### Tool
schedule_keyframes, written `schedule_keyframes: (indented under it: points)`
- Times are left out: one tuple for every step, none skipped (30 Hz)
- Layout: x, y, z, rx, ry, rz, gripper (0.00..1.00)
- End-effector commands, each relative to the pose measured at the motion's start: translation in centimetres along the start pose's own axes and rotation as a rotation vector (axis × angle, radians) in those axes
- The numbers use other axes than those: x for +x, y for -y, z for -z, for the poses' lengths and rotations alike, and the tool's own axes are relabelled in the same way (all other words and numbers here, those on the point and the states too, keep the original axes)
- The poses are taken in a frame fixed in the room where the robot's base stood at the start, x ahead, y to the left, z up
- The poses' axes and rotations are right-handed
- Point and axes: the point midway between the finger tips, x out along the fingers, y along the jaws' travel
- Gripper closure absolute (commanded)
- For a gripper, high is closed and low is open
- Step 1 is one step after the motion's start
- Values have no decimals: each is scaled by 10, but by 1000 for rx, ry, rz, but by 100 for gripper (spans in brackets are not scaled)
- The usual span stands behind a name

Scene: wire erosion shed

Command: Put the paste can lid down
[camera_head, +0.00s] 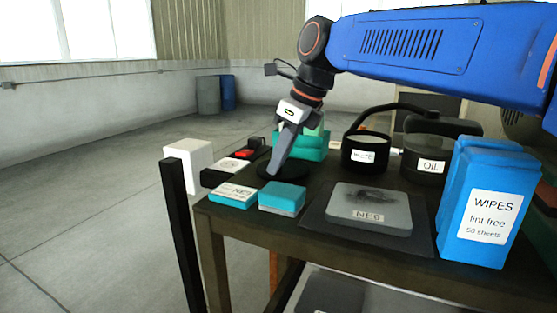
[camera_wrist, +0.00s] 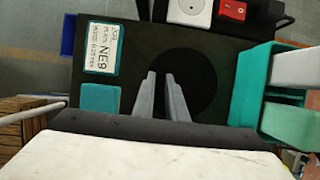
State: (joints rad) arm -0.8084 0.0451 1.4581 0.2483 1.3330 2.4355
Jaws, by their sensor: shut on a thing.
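The paste can lid is a flat black disc (camera_head: 292,171), low over the dark table top, behind the small teal-topped blocks. My gripper (camera_head: 272,172) points down at its left part and is shut on it. In the wrist view the lid (camera_wrist: 195,80) shows as a dark round shape under and right of my gripper's fingertips (camera_wrist: 161,75). Where the fingers grip is hard to see, dark on dark. I cannot tell whether the lid touches the table. A black can with a white label and a pale top (camera_head: 366,153) stands to the right; its label is unreadable.
A teal bin (camera_head: 300,152) stands close behind the lid. A teal NE9 box (camera_head: 233,195) and a teal-grey block (camera_head: 282,198) lie in front. A grey NE9 plate (camera_head: 369,208), an OIL can (camera_head: 424,160) and blue WIPES packs (camera_head: 486,205) are to the right. A red-switch box (camera_head: 240,160) sits left.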

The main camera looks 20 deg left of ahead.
Motion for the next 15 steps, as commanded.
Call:
schedule_keyframes:
  points:
    - [1,0,0,0,0,0,100]
    - [1,0,0,0,0,0,100]
    - [1,0,0,0,0,0,100]
    - [1,0,0,0,0,0,100]
    - [0,0,0,0,0,0,100]
    - [0,0,0,0,0,0,100]
    - [1,0,0,0,0,0,100]
    - [1,0,0,0,0,0,100]
    - [2,0,1,0,0,0,100]
    - [2,0,1,0,0,0,100]
    - [3,0,1,0,0,0,86]
    - [3,0,1,0,0,0,76]
    - [2,0,1,0,0,0,69]
    - [2,0,1,0,0,0,69]
    - [2,0,1,0,0,0,69]
